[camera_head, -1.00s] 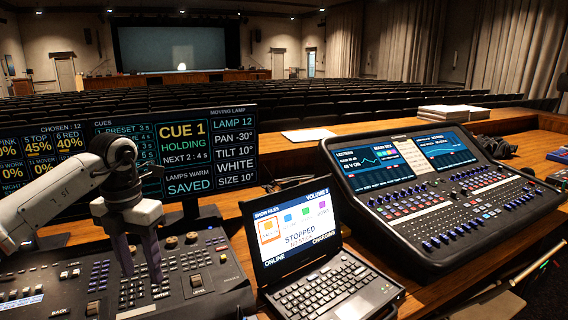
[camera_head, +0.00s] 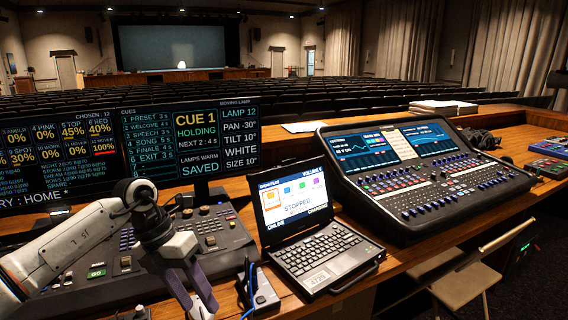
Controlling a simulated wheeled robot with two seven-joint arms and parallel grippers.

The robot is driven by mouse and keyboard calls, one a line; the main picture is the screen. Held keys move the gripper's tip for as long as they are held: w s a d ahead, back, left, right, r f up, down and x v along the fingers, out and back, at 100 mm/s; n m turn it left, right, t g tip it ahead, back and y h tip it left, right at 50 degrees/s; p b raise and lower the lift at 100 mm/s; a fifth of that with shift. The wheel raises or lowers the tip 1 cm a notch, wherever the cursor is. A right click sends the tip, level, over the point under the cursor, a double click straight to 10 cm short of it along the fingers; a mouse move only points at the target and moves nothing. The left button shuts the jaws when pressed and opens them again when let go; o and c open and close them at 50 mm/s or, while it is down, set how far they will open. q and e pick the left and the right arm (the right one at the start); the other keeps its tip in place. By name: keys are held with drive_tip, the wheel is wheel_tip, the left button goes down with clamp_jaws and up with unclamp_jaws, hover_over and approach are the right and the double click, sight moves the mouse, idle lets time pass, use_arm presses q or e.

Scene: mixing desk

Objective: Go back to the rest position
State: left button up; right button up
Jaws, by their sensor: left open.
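My left gripper (camera_head: 191,290) is at the lower left of the head view, its two fingers apart and pointing down with nothing between them. It hangs in front of the lighting console (camera_head: 205,233), whose near edge it partly covers. I cannot tell how high it is above the desk. My right gripper is not in view.
A laptop (camera_head: 315,255) showing STOPPED stands right of the gripper. A small device with a blue cable (camera_head: 265,292) sits between them. The sound mixer (camera_head: 430,190) is farther right, a cue monitor (camera_head: 190,137) behind the console. A folding chair (camera_head: 465,283) stands lower right.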

use_arm(q)
drive_tip(key=s+d+n+t+h, duration=0.4)
drive_tip(key=d+h, duration=0.3)
drive_tip(key=d, duration=0.4)
drive_tip(key=s+d+n+t+h, duration=0.2)
drive_tip(key=s+d+n+h, duration=0.2)
drive_tip(key=d+n+h, duration=0.5)
drive_tip(key=s+a+f+n+t+y, duration=0.1)
drive_tip(key=a+f+n+t+y, duration=1)
drive_tip(key=n, duration=0.6)
drive_tip(key=s+a+f+n+g+y, duration=0.3)
drive_tip(key=s+a+f+n+g, duration=0.1)
drive_tip(key=s+f, duration=0.5)
drive_tip(key=s+a+f+n+g+y, duration=0.3)
drive_tip(key=s+a+f+n+g, duration=0.1)
drive_tip(key=s+f, duration=0.5)
drive_tip(key=shift+s+y, duration=0.3)
drive_tip(key=shift+s, duration=0.05)
drive_tip(key=shift+a, duration=0.1)
